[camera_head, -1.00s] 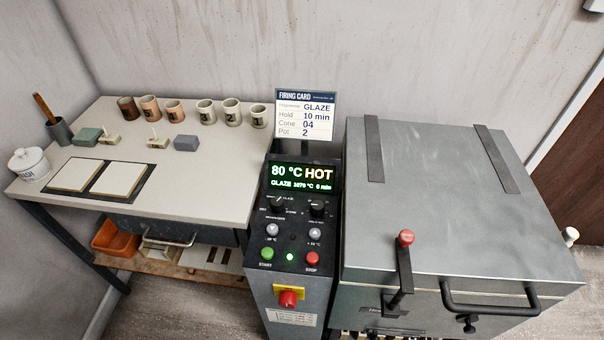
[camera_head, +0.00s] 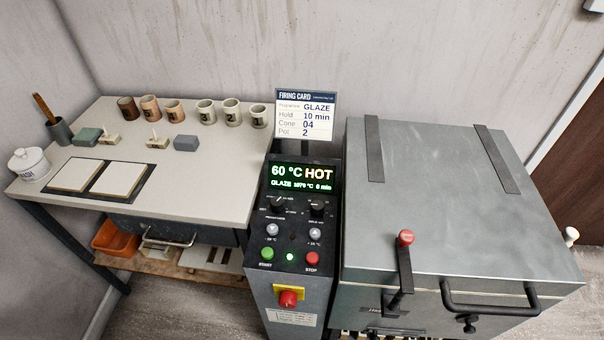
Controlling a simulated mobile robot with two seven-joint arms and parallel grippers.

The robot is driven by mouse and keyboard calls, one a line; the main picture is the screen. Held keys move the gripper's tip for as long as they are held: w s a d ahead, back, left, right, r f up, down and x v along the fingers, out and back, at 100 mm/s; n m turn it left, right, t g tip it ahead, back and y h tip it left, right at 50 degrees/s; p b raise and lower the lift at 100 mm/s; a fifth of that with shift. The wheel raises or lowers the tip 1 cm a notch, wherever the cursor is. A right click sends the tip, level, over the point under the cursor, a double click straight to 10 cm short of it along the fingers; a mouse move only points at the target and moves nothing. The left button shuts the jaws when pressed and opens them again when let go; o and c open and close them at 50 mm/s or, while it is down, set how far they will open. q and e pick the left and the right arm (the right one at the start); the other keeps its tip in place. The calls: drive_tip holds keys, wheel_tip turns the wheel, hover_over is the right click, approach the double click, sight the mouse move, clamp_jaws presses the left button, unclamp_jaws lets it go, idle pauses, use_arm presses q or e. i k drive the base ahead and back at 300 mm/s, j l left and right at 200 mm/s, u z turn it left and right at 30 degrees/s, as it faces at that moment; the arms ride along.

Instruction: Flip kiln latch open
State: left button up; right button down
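The kiln (camera_head: 440,200) is a grey metal box at the right, with its lid down. Its latch (camera_head: 405,265) is a dark upright lever with a red knob on top, at the front left of the kiln, standing up against the lid edge. A dark bar handle (camera_head: 490,309) sits on the front to the right of the latch. The control panel (camera_head: 292,215) beside the kiln reads 60 °C HOT, with GLAZE 1070 °C and 0 min below. Neither of my grippers shows in the head view.
A work table (camera_head: 205,205) at the left holds several cups, small blocks, two white tiles and a lidded jar (camera_head: 29,164). A firing card (camera_head: 305,115) stands behind the panel. An orange bin (camera_head: 115,239) sits below the table. The kiln lid top is clear.

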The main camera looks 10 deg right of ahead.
sight(406, 237)
drive_tip(key=z, duration=1.35)
